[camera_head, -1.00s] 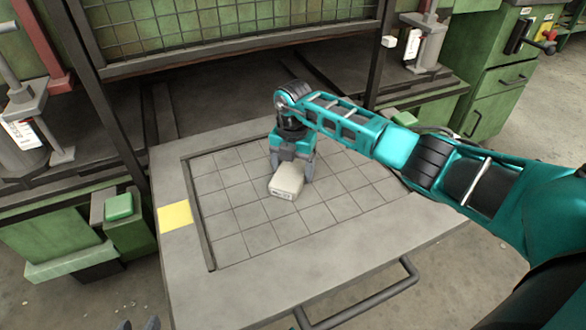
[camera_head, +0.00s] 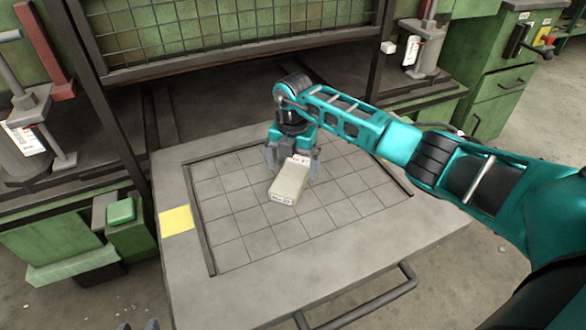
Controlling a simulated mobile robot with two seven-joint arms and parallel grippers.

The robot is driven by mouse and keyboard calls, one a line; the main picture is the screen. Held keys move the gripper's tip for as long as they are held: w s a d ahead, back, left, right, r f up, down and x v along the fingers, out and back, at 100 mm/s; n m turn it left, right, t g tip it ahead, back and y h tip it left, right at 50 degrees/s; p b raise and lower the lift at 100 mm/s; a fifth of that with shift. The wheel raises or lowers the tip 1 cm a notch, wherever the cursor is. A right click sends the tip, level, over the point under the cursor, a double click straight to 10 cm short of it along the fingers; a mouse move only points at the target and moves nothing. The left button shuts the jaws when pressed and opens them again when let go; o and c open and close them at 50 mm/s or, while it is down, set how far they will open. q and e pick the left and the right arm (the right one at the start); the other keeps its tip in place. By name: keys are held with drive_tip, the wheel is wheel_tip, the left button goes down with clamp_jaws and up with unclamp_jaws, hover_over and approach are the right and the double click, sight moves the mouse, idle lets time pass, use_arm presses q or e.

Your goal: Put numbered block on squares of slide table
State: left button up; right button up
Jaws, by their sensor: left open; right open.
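A pale beige numbered block (camera_head: 288,184) with small labels lies on the gridded squares of the grey slide table (camera_head: 345,268), near the middle of the grid. Its label text is too small to read. My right gripper (camera_head: 292,166) is open at the far end of the block, with one finger on each side of it and gaps between. My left gripper (camera_head: 138,326) barely shows at the bottom edge, only its fingertips, apart and empty.
A yellow square (camera_head: 176,220) marks the table's left side. Dark rails edge the grid at left and back, and a dark handle (camera_head: 365,305) sticks out in front. A mesh-fronted green machine stands behind. Most grid squares are bare.

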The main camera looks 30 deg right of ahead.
sight(293, 173)
wheel_tip(293, 173, up, 9)
drive_tip(key=p, duration=0.2)
drive_tip(key=s+a+f+n+y, duration=0.2)
drive_tip(key=s+a+y, duration=0.15)
drive_tip(key=a, duration=0.45)
drive_tip(key=s+a+f+n+y, duration=0.1)
drive_tip(key=s+a+f+y, duration=0.1)
drive_tip(key=a+y, duration=0.5)
drive_tip(key=s+a+r+m+t+y, duration=0.4)
drive_tip(key=a+r+t+y, duration=0.25)
drive_tip(key=a, duration=0.45)
drive_tip(key=d+f+m+t+h, duration=0.1)
drive_tip(key=d+m+t+h, duration=0.8)
drive_tip(key=m, duration=0.6)
drive_tip(key=s+d+f+m+g+h, duration=0.1)
drive_tip(key=s+f+m, duration=0.1)
drive_tip(key=s+f, duration=0.2)
drive_tip(key=s+d+f+m+g+h, duration=0.2)
drive_tip(key=s+f+m, duration=0.1)
drive_tip(key=s+f, duration=0.1)
drive_tip(key=s+d+f+m+g+h, duration=0.1)
drive_tip(key=s+d+f+m, duration=0.1)
drive_tip(key=s+f, duration=0.2)
drive_tip(key=shift+s+f+m+g+h, duration=0.1)
drive_tip(key=shift+f+m+g+h, duration=0.2)
drive_tip(key=shift+f+g+h, duration=0.1)
